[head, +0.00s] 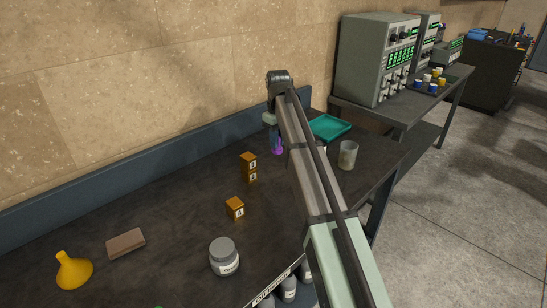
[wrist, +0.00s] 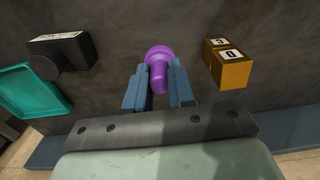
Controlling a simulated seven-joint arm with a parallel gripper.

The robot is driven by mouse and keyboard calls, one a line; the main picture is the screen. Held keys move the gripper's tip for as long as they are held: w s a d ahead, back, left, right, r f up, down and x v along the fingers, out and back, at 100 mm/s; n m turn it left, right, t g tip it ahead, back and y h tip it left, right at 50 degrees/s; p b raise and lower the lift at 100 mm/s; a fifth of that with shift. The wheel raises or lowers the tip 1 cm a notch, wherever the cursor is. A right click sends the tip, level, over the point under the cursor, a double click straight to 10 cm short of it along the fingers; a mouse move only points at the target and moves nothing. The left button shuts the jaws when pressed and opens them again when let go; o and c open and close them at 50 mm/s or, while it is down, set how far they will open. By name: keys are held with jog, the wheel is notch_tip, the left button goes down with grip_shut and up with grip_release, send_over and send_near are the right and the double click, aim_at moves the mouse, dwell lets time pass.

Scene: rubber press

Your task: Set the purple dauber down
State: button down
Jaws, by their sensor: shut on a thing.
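The purple dauber (wrist: 158,60) is between the two blue-grey fingers of my gripper (wrist: 158,85) in the wrist view, with its wide round end pointing away from the palm. My gripper is shut on it. In the head view the dauber (head: 278,146) shows as a small purple shape below my wrist, near the back of the dark table (head: 180,188). My arm hides part of the area around it. I cannot tell whether the dauber touches the table.
A teal tray (head: 330,127) and a cup (head: 348,155) are at right. A black stamp-like object (wrist: 62,52) lies beside the tray. A yellow funnel (head: 73,270), brown block (head: 125,243) and grey jar (head: 224,256) are nearer.

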jog(key=w+a+r, duration=0.1)
jog(key=w, duration=0.9)
jog(key=shift+a+f, duration=0.15)
jog(key=shift+f, duration=2.25)
jog(key=shift+a+f, duration=0.1)
jog(key=shift+f, duration=2.3)
jog(key=shift+f, duration=0.1)
jog(key=c, duration=1)
grip_release()
jog(key=shift+o, duration=0.2)
notch_tip(320, 180, up, 12)
